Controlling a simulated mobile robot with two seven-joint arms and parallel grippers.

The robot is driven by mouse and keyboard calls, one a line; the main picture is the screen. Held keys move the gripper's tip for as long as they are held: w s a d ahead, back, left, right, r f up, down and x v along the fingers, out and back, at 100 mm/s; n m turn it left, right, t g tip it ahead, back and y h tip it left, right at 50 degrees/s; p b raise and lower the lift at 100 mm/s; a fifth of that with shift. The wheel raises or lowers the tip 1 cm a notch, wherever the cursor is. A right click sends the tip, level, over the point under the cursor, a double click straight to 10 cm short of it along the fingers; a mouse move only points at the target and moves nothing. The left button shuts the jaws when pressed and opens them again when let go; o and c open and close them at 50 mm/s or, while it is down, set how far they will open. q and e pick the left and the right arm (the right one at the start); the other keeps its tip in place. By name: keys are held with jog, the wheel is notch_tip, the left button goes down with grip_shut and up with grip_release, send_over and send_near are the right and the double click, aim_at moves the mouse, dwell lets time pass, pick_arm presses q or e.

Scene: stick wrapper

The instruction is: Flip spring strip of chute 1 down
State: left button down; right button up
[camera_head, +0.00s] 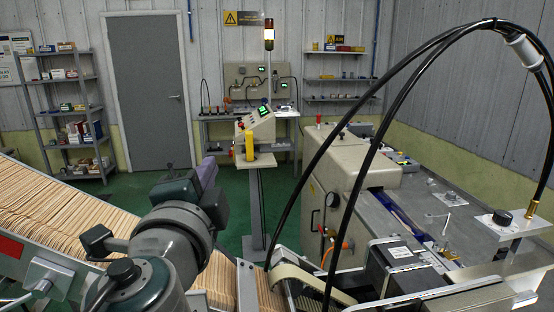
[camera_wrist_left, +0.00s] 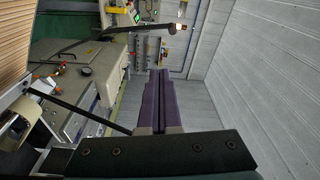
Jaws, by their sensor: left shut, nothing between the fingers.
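A chute filled with upright wooden sticks (camera_head: 222,284) runs down at the bottom middle of the head view. A curved beige strip (camera_head: 316,284) arches beside its right end; it may be the spring strip, but I cannot tell for sure. A pale curved piece, perhaps the same strip, shows at the left edge of the wrist view (camera_wrist_left: 24,118). My left gripper (camera_head: 208,170) has purple fingers and is raised above the sticks, apart from the strip. In the left wrist view its fingers (camera_wrist_left: 158,74) are together and empty. My right gripper is not in view.
A broad tray of sticks (camera_head: 62,190) slopes in from the left. Two black hoses (camera_head: 325,150) arch over the right side. The beige wrapping machine (camera_head: 345,180) and a control panel on a post (camera_head: 257,125) stand behind. Green floor lies open beyond.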

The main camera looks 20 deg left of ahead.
pick_arm(q)
jog(key=a, duration=0.1)
jog(key=s+a+p, duration=0.1)
jog(key=a, duration=0.1)
jog(key=shift+s+a+f, duration=0.2)
jog(key=shift+a+f, duration=0.05)
jog(key=shift+f, duration=0.15)
jog(key=s+a+f+n+b, duration=0.1)
jog(key=n+b, duration=0.1)
jog(key=b, duration=0.1)
jog(key=s+a+f+n+b, duration=0.1)
jog(key=a+n+b, duration=0.1)
jog(key=b, duration=0.1)
jog(key=s+a+f+n+y+b, duration=0.1)
jog(key=a+f+n+b, duration=0.1)
jog(key=b, duration=0.1)
jog(key=shift+f+b, duration=0.1)
jog(key=shift+b, duration=0.3)
jog(key=shift+s+a+n, duration=0.15)
jog(key=shift+a+n, duration=0.05)
jog(key=shift+n, duration=0.3)
jog(key=shift+r, duration=0.3)
